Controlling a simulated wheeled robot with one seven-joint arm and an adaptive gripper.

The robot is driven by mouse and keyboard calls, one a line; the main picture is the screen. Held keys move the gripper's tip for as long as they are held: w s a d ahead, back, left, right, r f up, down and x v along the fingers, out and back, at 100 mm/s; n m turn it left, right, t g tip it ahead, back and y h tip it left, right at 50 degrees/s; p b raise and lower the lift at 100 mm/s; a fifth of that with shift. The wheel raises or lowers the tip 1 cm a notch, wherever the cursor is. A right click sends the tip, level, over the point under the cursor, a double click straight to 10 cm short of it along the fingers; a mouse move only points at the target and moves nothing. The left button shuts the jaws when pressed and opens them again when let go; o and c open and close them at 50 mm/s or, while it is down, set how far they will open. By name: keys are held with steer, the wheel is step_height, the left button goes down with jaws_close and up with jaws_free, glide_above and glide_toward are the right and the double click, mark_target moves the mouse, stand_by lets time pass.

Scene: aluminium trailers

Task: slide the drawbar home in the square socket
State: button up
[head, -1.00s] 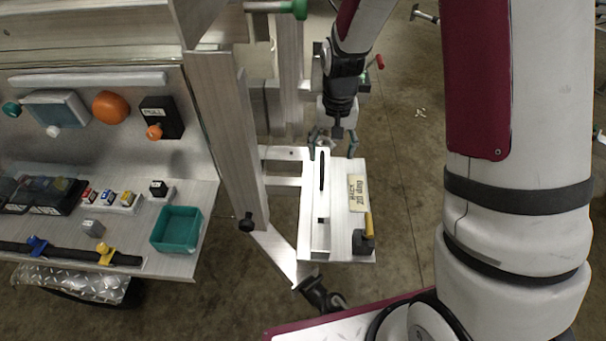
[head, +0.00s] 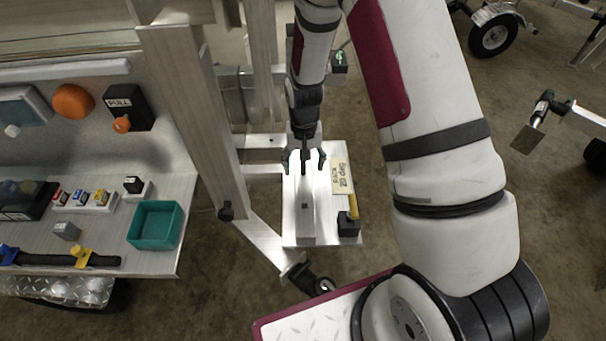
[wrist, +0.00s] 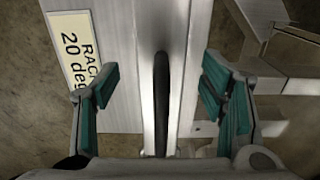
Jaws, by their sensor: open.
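A pale aluminium bar (head: 305,222) lies lengthwise along a light metal board (head: 331,235) in the head view. It looks like the drawbar. A small dark square (head: 304,206) shows on its top. In the wrist view a long dark raised piece (wrist: 162,100) runs along a narrow metal strip (wrist: 148,125). My gripper (head: 303,163) is open over the far half of the bar. In the wrist view its teal-padded fingers (wrist: 165,103) stand on either side of the dark piece, with gaps on both sides. I cannot make out the square socket for sure.
A label reading "RACK 20 deg" (wrist: 73,48) and a black block with a yellow handle (head: 348,224) are on the board's right side. An upright aluminium post (head: 190,110) stands to the left. A bench with a teal tray (head: 154,225) is farther left.

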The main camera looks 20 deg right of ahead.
mark_target(303, 171)
steer(key=shift+w+f, duration=0.15)
steer(key=shift+f, duration=0.8)
steer(key=shift+w+f, duration=0.1)
steer(key=shift+f, duration=0.85)
steer(key=shift+w, duration=0.1)
jaws_close()
